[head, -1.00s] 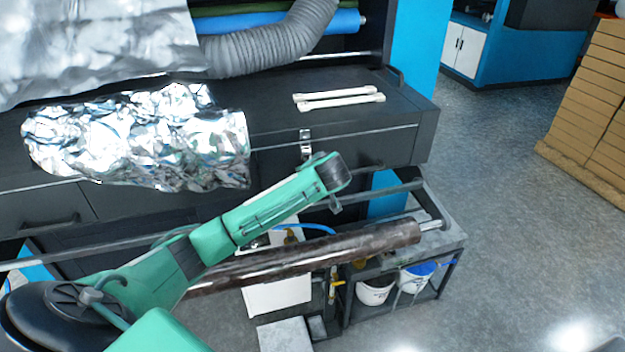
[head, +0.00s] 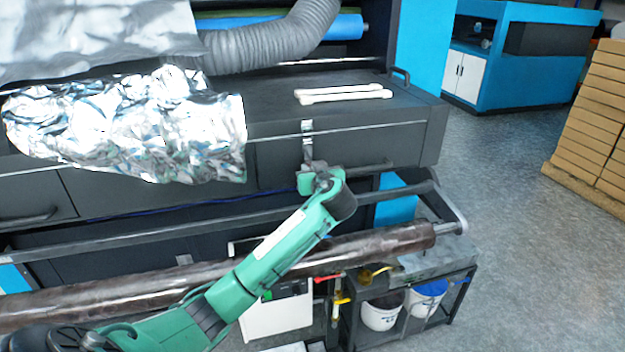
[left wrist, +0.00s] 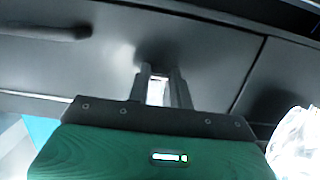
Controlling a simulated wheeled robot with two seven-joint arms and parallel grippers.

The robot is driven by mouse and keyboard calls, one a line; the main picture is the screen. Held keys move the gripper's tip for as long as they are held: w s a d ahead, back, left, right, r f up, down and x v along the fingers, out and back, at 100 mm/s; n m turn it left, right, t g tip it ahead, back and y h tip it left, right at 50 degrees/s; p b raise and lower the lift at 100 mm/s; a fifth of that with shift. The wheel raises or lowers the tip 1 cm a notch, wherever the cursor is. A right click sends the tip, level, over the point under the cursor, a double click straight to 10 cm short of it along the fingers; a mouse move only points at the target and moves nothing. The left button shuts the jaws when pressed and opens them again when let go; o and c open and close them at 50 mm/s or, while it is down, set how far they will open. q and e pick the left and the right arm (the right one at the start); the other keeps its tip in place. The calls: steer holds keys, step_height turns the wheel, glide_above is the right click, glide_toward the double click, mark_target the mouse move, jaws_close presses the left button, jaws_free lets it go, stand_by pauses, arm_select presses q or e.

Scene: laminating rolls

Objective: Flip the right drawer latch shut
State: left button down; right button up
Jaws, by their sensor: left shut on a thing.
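The right drawer (head: 375,152) is a dark grey front below the worktop and looks closed. Its metal latch (head: 307,128) is a narrow bright strip near the drawer's left end, at the seam under the worktop edge. My left gripper (head: 311,168) is at the lower end of the latch, coming from below. In the left wrist view its two dark fingers (left wrist: 162,88) are closed around a bright metal piece, the latch (left wrist: 157,91). The fingers and wrist hide the latch's lower part, so its exact angle is unclear. My right gripper is not in view.
Crumpled silver foil (head: 130,125) hangs over the worktop to the left. Two white bars (head: 345,94) lie on top. A dark roll (head: 380,243) on a shaft runs below the drawers, behind my left forearm. White buckets (head: 382,312) stand on a low shelf.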

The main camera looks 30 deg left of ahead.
arm_select(q)
steer(key=shift+f, duration=0.15)
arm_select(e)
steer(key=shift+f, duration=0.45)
arm_select(q)
steer(key=c, duration=1.2)
jaws_free()
steer(key=shift+a, duration=0.1)
steer(key=shift+c, duration=0.2)
steer(key=b+v, duration=0.4)
steer(key=v, duration=0.9)
steer(key=shift+s+d, duration=0.25)
steer(key=shift+d, duration=0.05)
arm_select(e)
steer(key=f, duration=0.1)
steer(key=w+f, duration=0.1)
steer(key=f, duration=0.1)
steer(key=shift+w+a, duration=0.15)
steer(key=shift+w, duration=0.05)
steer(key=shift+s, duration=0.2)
